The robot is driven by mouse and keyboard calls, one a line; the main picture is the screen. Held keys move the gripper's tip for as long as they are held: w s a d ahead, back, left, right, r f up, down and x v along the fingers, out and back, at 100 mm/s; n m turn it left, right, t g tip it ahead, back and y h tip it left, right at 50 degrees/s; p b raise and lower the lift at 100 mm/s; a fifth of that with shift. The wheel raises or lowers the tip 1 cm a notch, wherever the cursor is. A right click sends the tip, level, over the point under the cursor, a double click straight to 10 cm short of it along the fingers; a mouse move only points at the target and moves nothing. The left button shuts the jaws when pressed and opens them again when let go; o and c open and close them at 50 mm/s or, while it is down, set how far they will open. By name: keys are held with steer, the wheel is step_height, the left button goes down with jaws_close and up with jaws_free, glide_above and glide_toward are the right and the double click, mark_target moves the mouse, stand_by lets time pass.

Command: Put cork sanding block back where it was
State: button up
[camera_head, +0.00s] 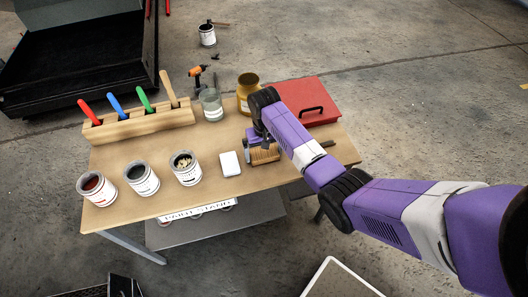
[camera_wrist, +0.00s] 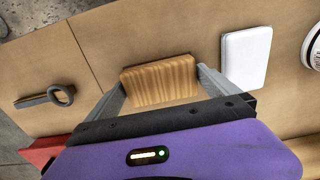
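The block with brown and tan stripes, which I take to be the cork sanding block (camera_wrist: 160,82), lies between my gripper's fingers in the wrist view. My gripper (camera_wrist: 161,76) has one fingertip against each short end of it, with no clear gap. In the head view my gripper (camera_head: 260,140) points down over the wooden table (camera_head: 205,150), and the block (camera_head: 264,155) shows below it. The block is at or just above the tabletop; I cannot tell whether it touches.
A white block (camera_head: 230,163) lies just left. Three paint cans (camera_head: 143,180) stand along the front left. A wooden rack (camera_head: 140,125) with coloured handles, a glass jar (camera_head: 211,105), a yellow jar (camera_head: 247,92) and a red box (camera_head: 305,98) are behind. A dark ringed tool (camera_wrist: 45,97) lies beyond the block.

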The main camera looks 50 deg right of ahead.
mark_target(264, 152)
steer(key=shift+r, duration=0.1)
step_height(264, 152, up, 12)
stand_by(0.6)
steer(key=shift+w, duration=0.1)
stand_by(0.4)
